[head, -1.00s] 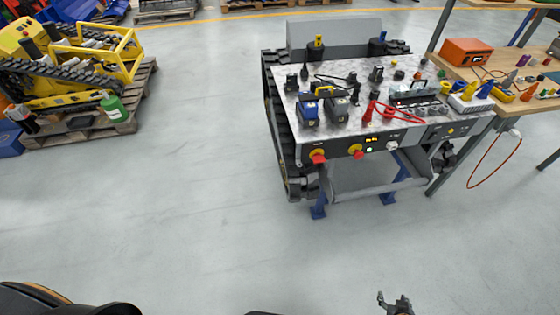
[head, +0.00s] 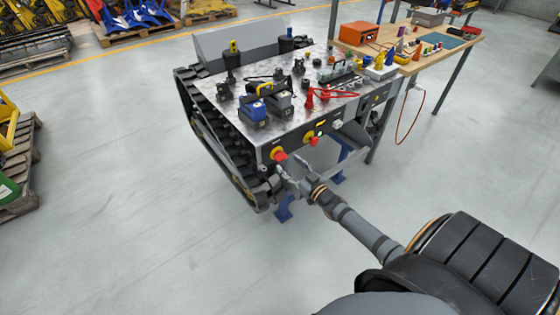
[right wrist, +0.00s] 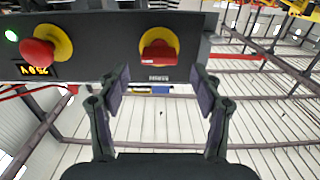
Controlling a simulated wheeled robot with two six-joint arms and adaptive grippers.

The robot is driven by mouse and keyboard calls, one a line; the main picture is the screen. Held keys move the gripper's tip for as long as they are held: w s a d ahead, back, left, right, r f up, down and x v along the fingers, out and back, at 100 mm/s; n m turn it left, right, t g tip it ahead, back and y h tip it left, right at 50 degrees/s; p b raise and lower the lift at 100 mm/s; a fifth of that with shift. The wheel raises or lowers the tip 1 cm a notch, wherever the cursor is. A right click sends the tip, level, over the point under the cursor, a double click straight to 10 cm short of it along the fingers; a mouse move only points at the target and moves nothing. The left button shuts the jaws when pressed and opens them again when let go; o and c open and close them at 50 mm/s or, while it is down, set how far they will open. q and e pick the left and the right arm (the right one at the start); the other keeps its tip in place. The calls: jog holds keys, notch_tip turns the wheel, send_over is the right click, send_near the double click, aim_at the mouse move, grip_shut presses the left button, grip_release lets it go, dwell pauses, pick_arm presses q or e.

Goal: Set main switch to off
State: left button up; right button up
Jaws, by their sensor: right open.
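The main switch (head: 279,154), a red knob on a yellow round plate, sits at the left of the tracked carrier's dark front panel. In the right wrist view the main switch (right wrist: 158,50) shows near the top middle, with a small label at the panel edge beside it. Its exact setting is hard to read. My right gripper (head: 293,182) is just in front of the panel, close to the switch. In the right wrist view the gripper (right wrist: 160,82) is open and empty, its fingers to either side of the switch and apart from it. My left gripper is out of view.
A red emergency-stop button (right wrist: 38,52) on a yellow plate is beside the switch, near a lit display (right wrist: 34,70) and a green light (right wrist: 11,36). The carrier top (head: 230,117) holds batteries and cables. A workbench (head: 455,55) adjoins at right.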

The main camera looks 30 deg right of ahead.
aim_at(284, 159)
jog(key=w, duration=0.5)
jog(key=shift+a, duration=0.15)
jog(key=c, duration=1.1)
